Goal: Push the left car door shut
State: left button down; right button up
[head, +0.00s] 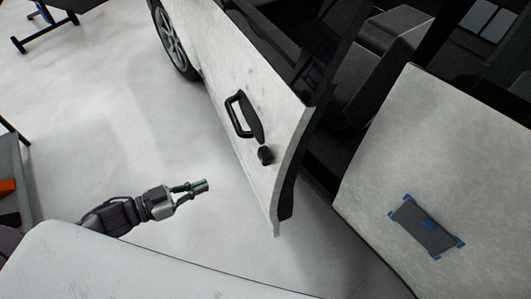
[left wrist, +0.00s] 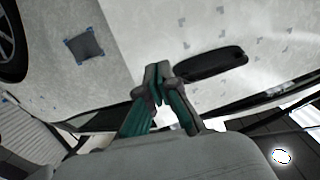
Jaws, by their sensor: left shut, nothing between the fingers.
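The white car door (head: 255,85) stands open in the head view, its free edge swung out from the car body, with the dark interior showing behind it. It carries a black handle (head: 240,115) and a round black knob (head: 265,155) below. My left gripper (head: 205,186) is shut and empty, to the left of the door's lower end with floor visible between them in the picture. In the left wrist view the gripper (left wrist: 158,82) shows with its fingertips together, in front of pale car panels. My right gripper is not in view.
The car's pale side panel (head: 450,165), with a dark patch (head: 425,226) held by blue tape, is at the right. A wheel (head: 170,40) is at the upper left of the car. The grey floor (head: 110,110) left of the door is clear.

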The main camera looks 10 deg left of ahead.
pick_arm(q)
jog(key=w+d+r+h, duration=0.1)
jog(key=w+d, duration=0.2)
jog(key=d, duration=0.4)
jog(key=w+d+r+m+g+p, duration=0.1)
jog(key=w+d, duration=0.3)
jog(key=d, duration=0.2)
jog(key=shift+w+d+h, duration=0.3)
jog(key=shift+d+h, duration=0.1)
